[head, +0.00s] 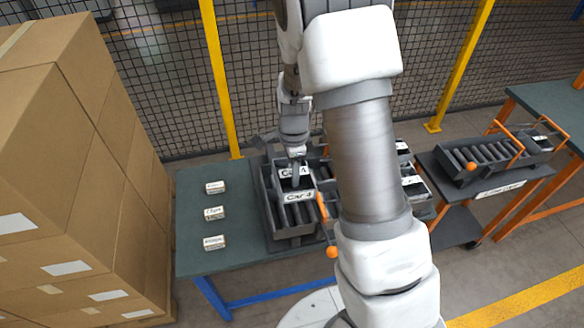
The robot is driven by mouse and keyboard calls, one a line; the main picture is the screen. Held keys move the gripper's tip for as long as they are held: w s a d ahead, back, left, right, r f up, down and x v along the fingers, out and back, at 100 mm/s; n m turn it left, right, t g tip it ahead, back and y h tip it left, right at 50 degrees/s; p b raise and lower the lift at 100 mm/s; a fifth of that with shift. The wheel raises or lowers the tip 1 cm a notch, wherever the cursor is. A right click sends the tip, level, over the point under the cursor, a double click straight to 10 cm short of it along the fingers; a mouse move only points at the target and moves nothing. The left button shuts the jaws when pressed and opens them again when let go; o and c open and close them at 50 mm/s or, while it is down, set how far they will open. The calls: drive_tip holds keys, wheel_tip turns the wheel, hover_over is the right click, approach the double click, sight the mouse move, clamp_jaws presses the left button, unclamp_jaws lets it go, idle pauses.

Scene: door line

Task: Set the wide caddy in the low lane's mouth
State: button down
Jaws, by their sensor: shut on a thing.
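My gripper (295,166) points down over a dark grey rack (263,205) on the green table. It is shut on a dark caddy (292,184) with a white label. The fingertips and the grip itself are small and partly hidden. I cannot tell whether the caddy rests in the rack or hangs just above it. A second white label reading about "CAP 4" (298,195) shows just in front, over slots with dark rods. To the right, a low roller lane (485,155) with an orange bar stands on a dark stand. My arm hides the middle of the table.
Three small labelled blocks (213,213) lie on the left of the green table (195,262). Stacked cartons (70,180) rise close at the left. Yellow posts (218,75) and mesh fence close the back.

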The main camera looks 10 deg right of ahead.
drive_tip(key=shift+f+b, duration=4.7)
drive_tip(key=shift+f, duration=1.6)
drive_tip(key=shift+f, duration=0.1)
drive_tip(key=shift+c, duration=2.2)
unclamp_jaws()
wheel_tip(320, 180, up, 16)
drive_tip(key=shift+r+p, duration=0.1)
drive_tip(key=shift+p, duration=0.6)
drive_tip(key=shift+r, duration=0.65)
